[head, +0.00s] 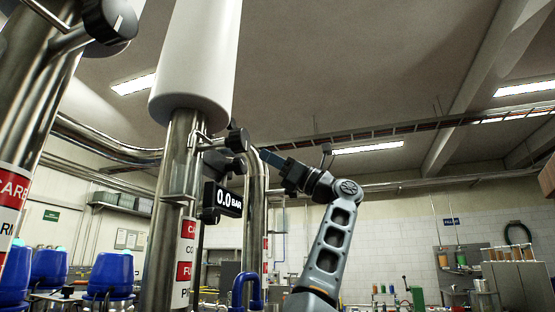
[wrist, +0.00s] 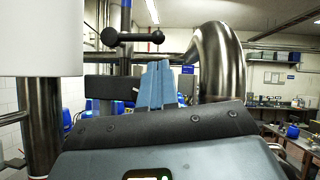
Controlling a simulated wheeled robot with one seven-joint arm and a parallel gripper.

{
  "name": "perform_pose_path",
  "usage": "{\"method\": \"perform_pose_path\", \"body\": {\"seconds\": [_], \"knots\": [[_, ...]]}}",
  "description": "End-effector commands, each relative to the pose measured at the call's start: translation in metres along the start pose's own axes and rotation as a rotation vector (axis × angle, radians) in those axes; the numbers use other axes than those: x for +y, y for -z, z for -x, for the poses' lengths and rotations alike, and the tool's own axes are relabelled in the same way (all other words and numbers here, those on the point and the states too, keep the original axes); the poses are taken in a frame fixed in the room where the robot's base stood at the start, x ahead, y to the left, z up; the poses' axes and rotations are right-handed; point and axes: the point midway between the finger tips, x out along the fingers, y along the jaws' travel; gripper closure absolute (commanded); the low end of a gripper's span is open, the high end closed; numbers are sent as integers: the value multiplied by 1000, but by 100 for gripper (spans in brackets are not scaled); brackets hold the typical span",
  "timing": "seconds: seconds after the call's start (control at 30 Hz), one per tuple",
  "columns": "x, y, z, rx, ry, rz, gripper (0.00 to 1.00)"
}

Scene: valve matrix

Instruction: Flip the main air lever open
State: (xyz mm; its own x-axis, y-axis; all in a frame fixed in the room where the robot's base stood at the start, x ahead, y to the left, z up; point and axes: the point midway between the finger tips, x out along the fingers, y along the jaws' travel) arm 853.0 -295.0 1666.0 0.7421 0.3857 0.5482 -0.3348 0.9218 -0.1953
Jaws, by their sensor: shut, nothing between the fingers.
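In the wrist view a black lever-like handle (wrist: 134,37) with rounded ends stands ahead of and above my fingers, slightly left; it is probably the main air lever, but I see no label. In the head view a black handle (head: 237,141) sticks out from the steel pipe under the white cylinder, probably the same one. My gripper (head: 266,156) is to the right of it, its blue fingers pointing left toward it. In the wrist view the fingers (wrist: 158,84) are together and empty, with no visible contact with the handle.
A display reading 0.0 BAR (head: 229,199) hangs below the handle. A bent steel pipe (wrist: 218,62) rises close on the right of my fingers. A white cylinder (head: 195,62) overhangs the left pipe. Blue containers (head: 109,274) stand lower left. The head view's right side is more open.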

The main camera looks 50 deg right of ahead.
Motion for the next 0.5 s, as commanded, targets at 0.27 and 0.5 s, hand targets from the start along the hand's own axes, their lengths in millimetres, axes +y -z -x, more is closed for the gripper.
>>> {"method": "perform_pose_path", "body": {"seconds": [0.27,0.5], "knots": [[0,-1,-42,1,0,-1,100],[0,0,-53,1,-1,0,100]]}}
